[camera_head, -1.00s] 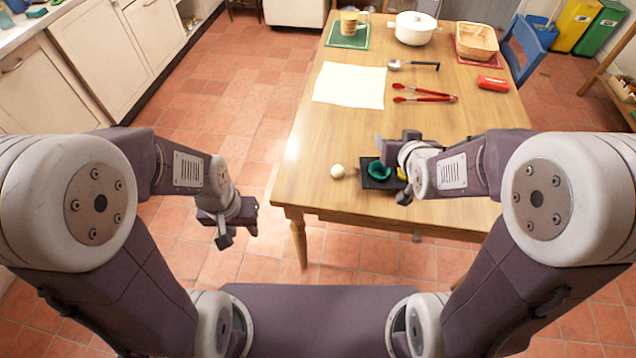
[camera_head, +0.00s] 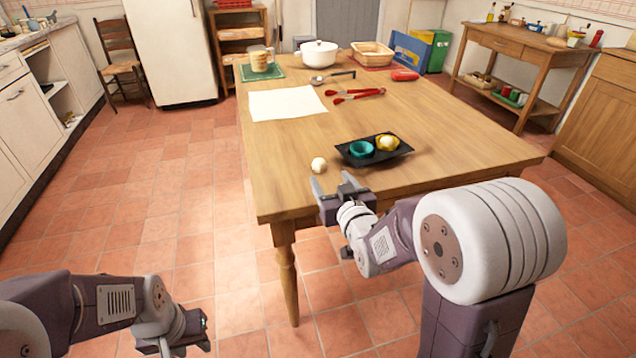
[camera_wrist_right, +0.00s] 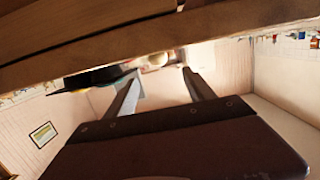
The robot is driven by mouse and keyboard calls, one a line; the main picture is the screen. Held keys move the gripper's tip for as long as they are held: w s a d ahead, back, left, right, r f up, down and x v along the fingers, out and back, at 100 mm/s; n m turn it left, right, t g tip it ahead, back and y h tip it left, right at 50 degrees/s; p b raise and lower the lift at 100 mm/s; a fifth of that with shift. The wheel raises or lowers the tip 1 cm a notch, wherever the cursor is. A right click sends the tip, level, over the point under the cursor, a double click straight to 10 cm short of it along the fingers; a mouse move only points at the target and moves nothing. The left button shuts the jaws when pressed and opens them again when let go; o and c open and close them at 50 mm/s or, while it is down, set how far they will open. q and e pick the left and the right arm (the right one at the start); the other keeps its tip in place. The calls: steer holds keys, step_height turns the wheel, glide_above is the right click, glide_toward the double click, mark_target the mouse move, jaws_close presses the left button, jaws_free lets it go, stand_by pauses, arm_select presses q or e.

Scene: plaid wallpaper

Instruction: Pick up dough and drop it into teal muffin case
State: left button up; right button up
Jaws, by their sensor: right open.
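The dough is a small cream ball (camera_head: 319,165) on the table near its front left edge. The wrist view shows a pale rounded shape (camera_wrist_right: 155,60), probably the dough, beyond and between the fingertips. The teal muffin case (camera_head: 361,149) sits on a black tray (camera_head: 352,161), to the right of the dough. My right gripper (camera_head: 338,188) is open and empty at the table's front edge, just in front of the dough and apart from it. My left gripper (camera_head: 183,340) hangs over the floor at the lower left; its finger gap is unclear.
A yellow muffin case (camera_head: 388,142) shares the tray. Behind are white paper (camera_head: 288,104), red tongs (camera_head: 355,94), a ladle (camera_head: 317,81), a white pot (camera_head: 319,54) and a basket (camera_head: 372,52). The wooden table (camera_head: 460,140) is clear on its right side.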

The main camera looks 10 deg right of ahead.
mark_target(321, 164)
steer(key=shift+w+a+r, duration=0.1)
steer(key=shift+a, duration=0.05)
steer(key=w, duration=0.3)
steer(key=shift+w+f, duration=0.3)
steer(key=w, duration=0.1)
steer(key=w+b, duration=0.1)
steer(key=w, duration=0.1)
steer(key=w+b, duration=0.1)
steer(key=w, duration=0.1)
steer(key=shift+f, duration=0.4)
steer(key=shift+r, duration=0.1)
jaws_close()
